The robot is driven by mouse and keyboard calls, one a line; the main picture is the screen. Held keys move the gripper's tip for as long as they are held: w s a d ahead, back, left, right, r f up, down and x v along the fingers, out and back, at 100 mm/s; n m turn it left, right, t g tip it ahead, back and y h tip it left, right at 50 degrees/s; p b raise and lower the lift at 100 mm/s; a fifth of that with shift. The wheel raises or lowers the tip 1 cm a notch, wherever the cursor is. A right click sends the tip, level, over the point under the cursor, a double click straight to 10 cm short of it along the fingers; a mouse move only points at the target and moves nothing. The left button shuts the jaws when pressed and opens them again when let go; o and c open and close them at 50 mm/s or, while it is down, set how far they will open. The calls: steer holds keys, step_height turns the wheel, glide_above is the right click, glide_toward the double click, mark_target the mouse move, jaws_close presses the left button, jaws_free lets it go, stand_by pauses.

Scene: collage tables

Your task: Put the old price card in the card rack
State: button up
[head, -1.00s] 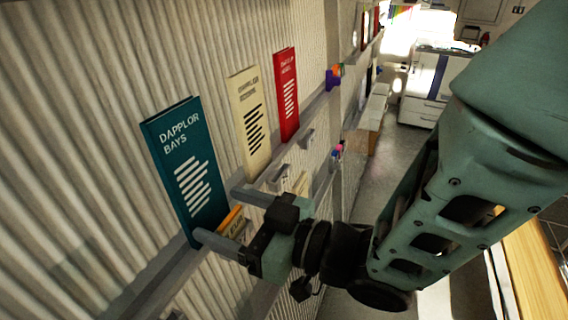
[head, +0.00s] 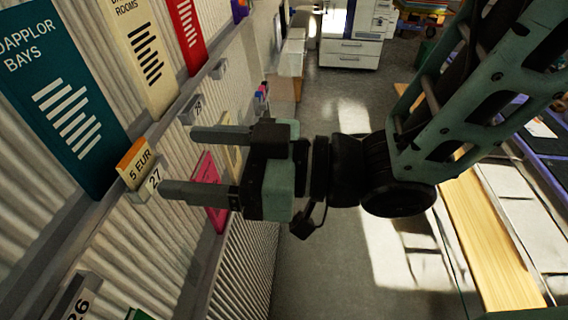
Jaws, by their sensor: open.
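A price card (head: 137,165) reading "5 EUR", orange-topped with a cream lower part, stands upright at the ledge in front of the teal board. A small grey holder labelled 27 (head: 153,180) is at its lower right. My gripper (head: 180,160) is open and empty, its two fingers pointing left toward the wall. In the picture the fingertips are just right of the card, apart from it; their exact distance is unclear. I cannot make out a card rack for certain.
Teal, cream and red boards (head: 187,32) stand along the ledge on the corrugated wall. A holder labelled 26 (head: 78,303) is at lower left. A pink card (head: 209,191) hangs below the ledge behind my gripper. Grey floor (head: 330,265) is clear; a wooden bench (head: 487,245) stands right.

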steer(key=d+b, duration=0.9)
steer(key=b, duration=0.4)
steer(key=shift+s+b, duration=0.35)
steer(key=shift+s, duration=0.05)
steer(key=shift+f, duration=0.1)
